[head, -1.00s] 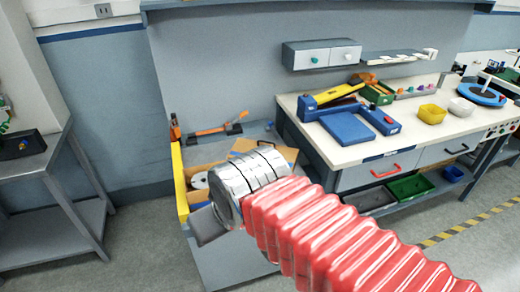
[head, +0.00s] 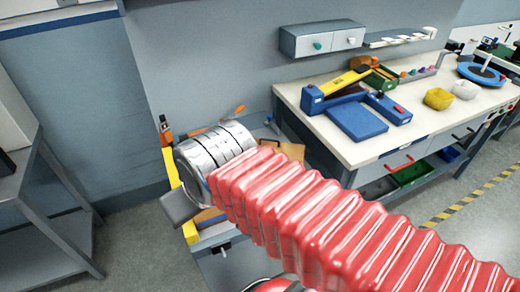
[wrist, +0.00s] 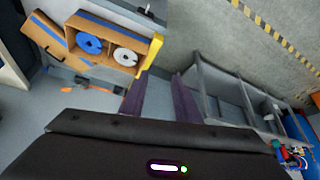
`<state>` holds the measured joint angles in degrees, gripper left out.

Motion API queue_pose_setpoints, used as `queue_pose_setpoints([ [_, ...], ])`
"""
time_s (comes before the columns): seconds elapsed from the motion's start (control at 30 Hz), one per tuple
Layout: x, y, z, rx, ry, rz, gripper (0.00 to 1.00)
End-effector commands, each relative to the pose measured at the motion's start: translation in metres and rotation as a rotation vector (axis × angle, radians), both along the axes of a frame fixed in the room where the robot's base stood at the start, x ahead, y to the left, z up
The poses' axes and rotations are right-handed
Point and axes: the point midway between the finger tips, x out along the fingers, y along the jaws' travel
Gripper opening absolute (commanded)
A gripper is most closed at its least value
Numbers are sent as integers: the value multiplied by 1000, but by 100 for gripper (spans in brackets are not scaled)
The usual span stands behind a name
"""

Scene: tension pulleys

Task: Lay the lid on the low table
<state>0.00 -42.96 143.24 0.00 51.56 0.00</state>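My gripper (wrist: 161,80) shows two dark purple fingers in the wrist view, apart, with nothing between them. In the head view it is mostly hidden by my arm. The low table (wrist: 60,99) is a grey surface beside and below the fingers. On it stands an open cardboard box (wrist: 148,50) holding a blue spool and a white spool. A brown cardboard panel with a dark handle (wrist: 42,38), which looks like the lid, lies next to the box at upper left, apart from my gripper. Its edge also shows behind my arm in the head view (head: 292,150).
An orange-handled tool (wrist: 74,90) lies on the low table. A workbench (head: 350,152) with a blue-and-yellow device (head: 355,120) and bowls stands at right. A grey metal table (head: 35,185) is at left. Floor is open at lower right of the head view.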

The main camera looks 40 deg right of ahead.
Motion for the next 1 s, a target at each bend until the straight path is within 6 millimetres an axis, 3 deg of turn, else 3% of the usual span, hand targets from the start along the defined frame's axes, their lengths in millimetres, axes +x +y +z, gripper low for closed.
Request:
queue_pose_setpoints([
  [0.67,6,-3,4,-5,5,7,29],
  [0.87,32,-14,13,-27,28,40,29],
  [1.0,59,-30,21,-47,49,81,29],
])
